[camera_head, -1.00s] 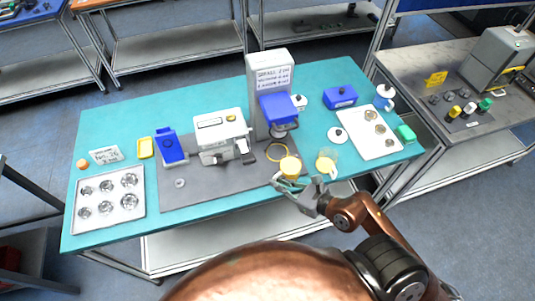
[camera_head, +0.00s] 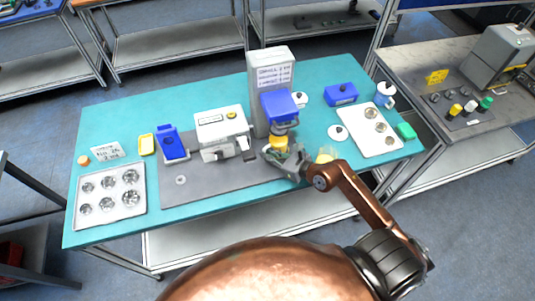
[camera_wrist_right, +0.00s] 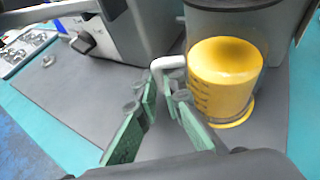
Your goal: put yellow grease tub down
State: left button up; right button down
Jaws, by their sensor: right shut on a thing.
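The yellow grease tub (camera_head: 278,141) is upright under the blue head (camera_head: 279,105) of the grey upright device, over the grey mat. In the right wrist view the tub (camera_wrist_right: 224,78) shows a clear outer wall and a pale handle (camera_wrist_right: 166,62). My right gripper (camera_head: 277,155) is at its near side; in the wrist view its green-padded fingers (camera_wrist_right: 160,90) are shut on the handle. A yellow edge shows around the tub's base, where a yellow ring lies; I cannot tell whether the base touches the mat. My left gripper is not in view.
A white-grey machine (camera_head: 222,130) stands to the left on the mat (camera_head: 215,185). A white tray (camera_head: 358,135) lies to the right.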

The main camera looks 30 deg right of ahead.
jog(key=shift+f, duration=0.1)
jog(key=c, duration=2.1)
grip_release()
jog(key=shift+s+d+r, duration=0.1)
jog(key=shift+s+r, duration=0.1)
jog(key=shift+s, duration=0.05)
jog(key=v, duration=1.1)
jog(key=shift+s+r, duration=0.1)
jog(key=shift+s, duration=0.15)
